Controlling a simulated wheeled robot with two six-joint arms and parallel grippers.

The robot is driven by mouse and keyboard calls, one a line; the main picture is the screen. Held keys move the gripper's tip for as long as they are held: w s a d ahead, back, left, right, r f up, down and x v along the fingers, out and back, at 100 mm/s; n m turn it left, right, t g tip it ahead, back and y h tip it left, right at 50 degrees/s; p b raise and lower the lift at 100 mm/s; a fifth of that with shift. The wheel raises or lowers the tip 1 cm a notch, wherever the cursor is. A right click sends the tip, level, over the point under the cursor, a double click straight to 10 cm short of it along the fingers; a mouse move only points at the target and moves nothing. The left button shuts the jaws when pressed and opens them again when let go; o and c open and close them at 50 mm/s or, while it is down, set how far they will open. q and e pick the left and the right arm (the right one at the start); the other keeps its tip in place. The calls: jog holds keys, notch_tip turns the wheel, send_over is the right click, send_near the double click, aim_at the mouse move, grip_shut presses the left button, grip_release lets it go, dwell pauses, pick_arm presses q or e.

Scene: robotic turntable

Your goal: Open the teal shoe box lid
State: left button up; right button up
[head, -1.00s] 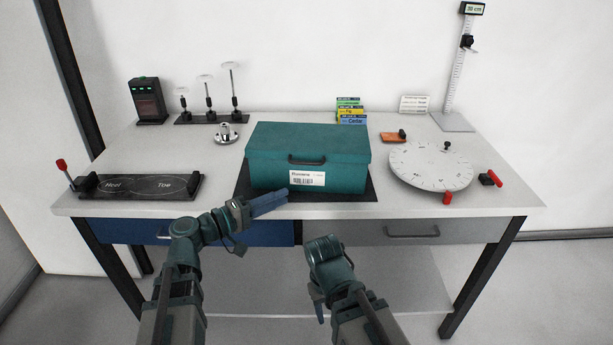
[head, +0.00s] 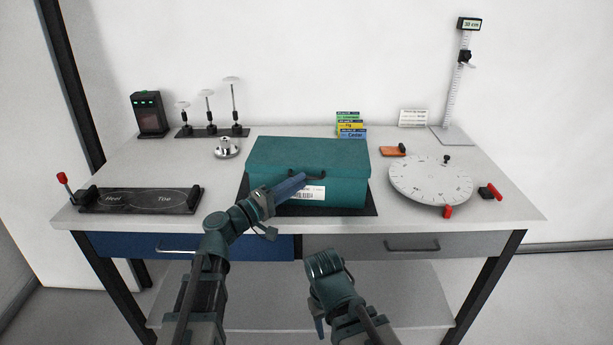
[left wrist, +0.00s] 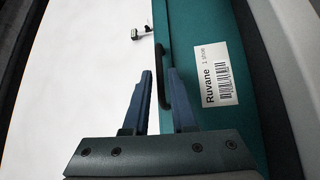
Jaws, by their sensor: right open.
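The teal shoe box (head: 340,190) sits on the table with its lid (head: 310,153) down. A dark handle (head: 318,174) is on the lid's front edge, above a white label (head: 312,195). My left gripper (head: 302,178) is at the front of the box, by the handle. In the left wrist view its two fingers (left wrist: 159,75) are apart, with the handle (left wrist: 162,60) showing between them; I cannot tell whether they touch it. My right gripper (head: 318,318) is open and empty, low in front of the table and away from the box.
The box stands on a dark mat (head: 370,210). A round white turntable (head: 430,180) is to its right, and a black heel-toe plate (head: 138,200) to its left. Small coloured boxes (head: 350,125) stand behind it. A blue drawer (head: 180,245) and grey drawer (head: 405,244) are below.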

aim_at(309, 158)
pick_arm(q)
jog(key=shift+x, duration=1.8)
grip_shut()
